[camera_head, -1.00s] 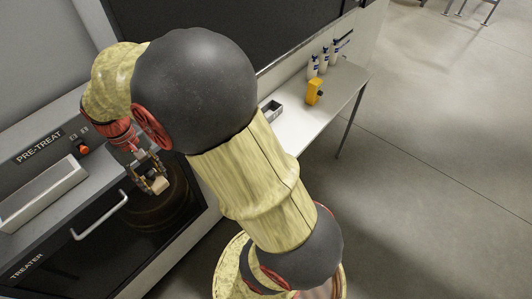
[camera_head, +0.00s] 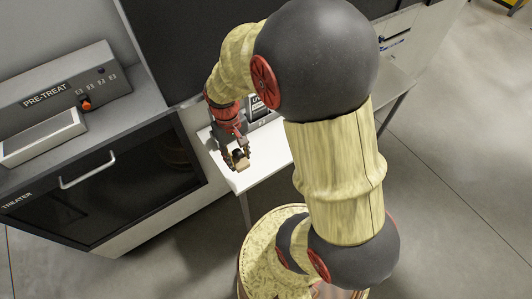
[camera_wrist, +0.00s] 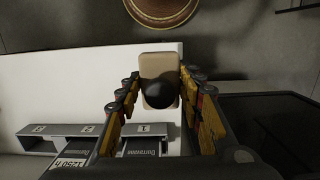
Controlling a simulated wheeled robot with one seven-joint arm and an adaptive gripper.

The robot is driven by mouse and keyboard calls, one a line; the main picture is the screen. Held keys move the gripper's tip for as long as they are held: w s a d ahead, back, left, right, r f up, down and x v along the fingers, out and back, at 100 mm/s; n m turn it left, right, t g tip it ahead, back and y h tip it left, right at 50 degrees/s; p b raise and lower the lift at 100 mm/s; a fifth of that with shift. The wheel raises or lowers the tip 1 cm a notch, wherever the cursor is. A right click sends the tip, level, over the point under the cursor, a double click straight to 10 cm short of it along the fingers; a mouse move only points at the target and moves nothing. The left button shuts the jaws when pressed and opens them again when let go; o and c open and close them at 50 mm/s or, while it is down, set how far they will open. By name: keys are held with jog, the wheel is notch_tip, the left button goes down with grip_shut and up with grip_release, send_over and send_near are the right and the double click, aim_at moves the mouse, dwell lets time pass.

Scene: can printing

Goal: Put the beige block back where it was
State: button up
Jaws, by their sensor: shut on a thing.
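The beige block (camera_head: 243,165) is in my gripper (camera_head: 236,156), held over or just past the front left edge of the white table (camera_head: 215,160). In the wrist view the beige block (camera_wrist: 159,65) sits between the two fingers of my gripper (camera_wrist: 161,88), with a black round knob on its face. My gripper is shut on it. A grey holder with slots numbered 3, 2 and 1 (camera_wrist: 88,130) is on the table in the wrist view. My arm hides much of the table in the head view.
The treater cabinet (camera_head: 110,190) with a handle (camera_head: 88,172) stands at left. On it are the PRE-TREAT panel (camera_head: 60,92) and a pale tray (camera_head: 40,138). A dark machine front is behind the table. Open floor lies at right.

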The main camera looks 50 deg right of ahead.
jog(key=d+f+b, duration=0.1)
jog(key=d+f, duration=0.3)
jog(key=d, duration=0.4)
send_over(263, 157)
jog(key=f, duration=0.3)
jog(key=f+b, duration=0.1)
jog(key=shift+w+a+f, duration=0.15)
jog(key=shift+a, duration=0.15)
jog(key=shift+d+f, duration=0.1)
jog(key=shift+f, duration=0.1)
jog(key=shift+d+f+b, duration=0.15)
jog(key=shift+f, duration=0.75)
jog(key=shift+d+f+b, duration=0.1)
jog(key=shift+f+b, duration=0.05)
jog(key=shift+f, duration=0.7)
jog(key=shift+f, duration=0.2)
jog(key=o, duration=1.2)
jog(key=shift+r, duration=0.1)
